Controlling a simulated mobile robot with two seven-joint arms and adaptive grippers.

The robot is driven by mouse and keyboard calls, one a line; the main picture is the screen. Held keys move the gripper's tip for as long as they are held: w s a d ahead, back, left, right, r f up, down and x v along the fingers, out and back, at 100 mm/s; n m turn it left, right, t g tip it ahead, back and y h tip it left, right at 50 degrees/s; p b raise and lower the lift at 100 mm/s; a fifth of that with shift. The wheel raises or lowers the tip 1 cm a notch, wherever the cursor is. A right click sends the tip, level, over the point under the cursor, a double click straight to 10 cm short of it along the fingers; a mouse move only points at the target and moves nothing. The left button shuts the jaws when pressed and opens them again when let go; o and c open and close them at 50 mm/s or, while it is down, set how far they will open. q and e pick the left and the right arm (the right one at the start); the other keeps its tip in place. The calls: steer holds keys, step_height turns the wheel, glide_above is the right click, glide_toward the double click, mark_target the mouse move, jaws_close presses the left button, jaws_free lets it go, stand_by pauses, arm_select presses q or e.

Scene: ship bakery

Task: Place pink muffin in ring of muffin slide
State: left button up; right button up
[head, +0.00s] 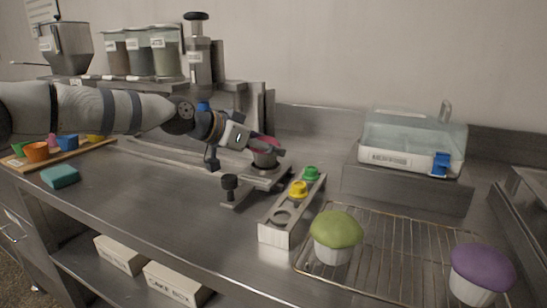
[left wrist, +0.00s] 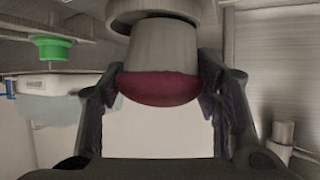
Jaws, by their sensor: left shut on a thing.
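The pink muffin (head: 264,141) shows its dark pink top in the head view, mostly covered by my left gripper (head: 266,153). In the left wrist view, which looks upside down, the muffin (left wrist: 160,88) is between the two fingers, which are shut on it. Its pale base points toward a round grey ring (left wrist: 160,12). I cannot tell whether the base is inside the ring or just against it. The muffin slide (head: 262,180), a low metal fixture with a black knob (head: 229,184), is directly below the gripper. My right gripper is not in view.
A metal block (head: 275,234) with green (head: 311,173) and yellow (head: 298,188) pieces stands right of the slide. A wire rack (head: 390,255) carries a green muffin (head: 336,230) and a purple muffin (head: 481,270). A lidded box (head: 410,145) stands behind.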

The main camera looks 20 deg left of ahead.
arm_select(q)
steer(key=shift+s+d+f, duration=0.25)
steer(key=shift+s+d, duration=0.1)
steer(key=shift+s, duration=0.15)
steer(key=shift+r, duration=0.1)
steer(key=shift+w+a+f, duration=0.2)
steer(key=shift+w+a, duration=0.05)
steer(key=o, duration=0.6)
steer(key=shift+o, duration=1.3)
steer(key=shift+d+r, duration=0.1)
steer(key=shift+r, duration=0.05)
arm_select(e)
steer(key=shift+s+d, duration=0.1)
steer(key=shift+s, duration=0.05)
